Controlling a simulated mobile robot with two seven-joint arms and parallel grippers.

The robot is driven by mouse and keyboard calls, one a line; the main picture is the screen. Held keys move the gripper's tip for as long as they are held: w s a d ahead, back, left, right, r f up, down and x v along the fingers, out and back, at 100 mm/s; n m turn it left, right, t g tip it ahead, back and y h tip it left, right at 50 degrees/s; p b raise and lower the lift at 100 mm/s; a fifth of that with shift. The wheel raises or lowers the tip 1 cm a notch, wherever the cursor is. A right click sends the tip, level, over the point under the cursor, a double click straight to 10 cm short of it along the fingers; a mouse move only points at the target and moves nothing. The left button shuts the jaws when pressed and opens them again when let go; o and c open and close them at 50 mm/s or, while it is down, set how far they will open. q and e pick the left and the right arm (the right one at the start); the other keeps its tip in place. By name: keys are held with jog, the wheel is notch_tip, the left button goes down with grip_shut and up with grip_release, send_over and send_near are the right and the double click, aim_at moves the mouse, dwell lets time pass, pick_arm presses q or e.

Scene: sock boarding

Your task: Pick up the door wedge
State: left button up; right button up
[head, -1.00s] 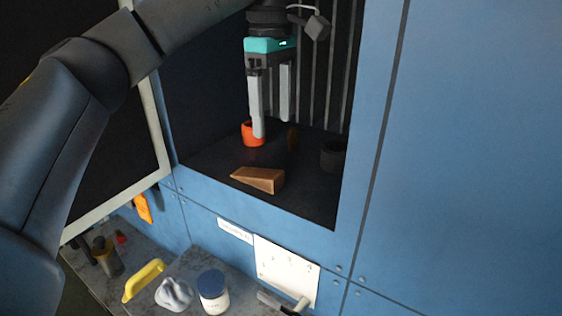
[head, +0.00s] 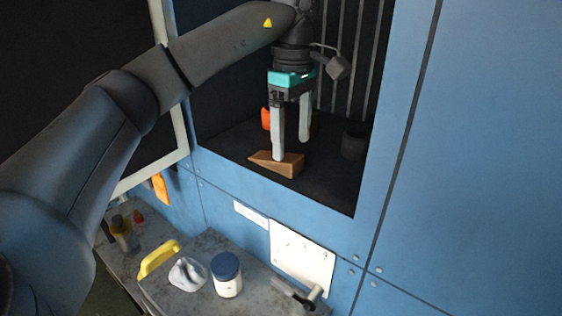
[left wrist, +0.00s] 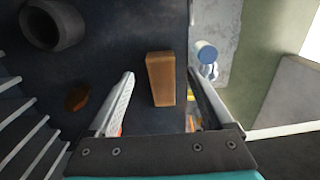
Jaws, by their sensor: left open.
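The door wedge (head: 283,165) is a brown wooden block lying on the dark floor of the open blue cabinet, near its front edge. My left gripper (head: 291,150) is open and points down above the wedge, with one finger in front of part of it in the head view. In the left wrist view the wedge (left wrist: 161,78) lies between the lines of the two spread fingers (left wrist: 160,88), and no contact with it shows. My right gripper is in neither view.
An orange cup (head: 265,118) stands behind the gripper. A dark cup (head: 354,141) stands to the right in the cabinet. A brown round thing (left wrist: 77,99) lies near the bars. Below, a grey bench holds a yellow handle (head: 158,259) and a blue-lidded jar (head: 227,276).

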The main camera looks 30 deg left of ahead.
aim_at(291, 158)
pick_arm(q)
jog(key=shift+s+f+p, duration=0.1)
jog(key=shift+f+p, duration=0.2)
jog(key=shift+f, duration=1.5)
grip_shut()
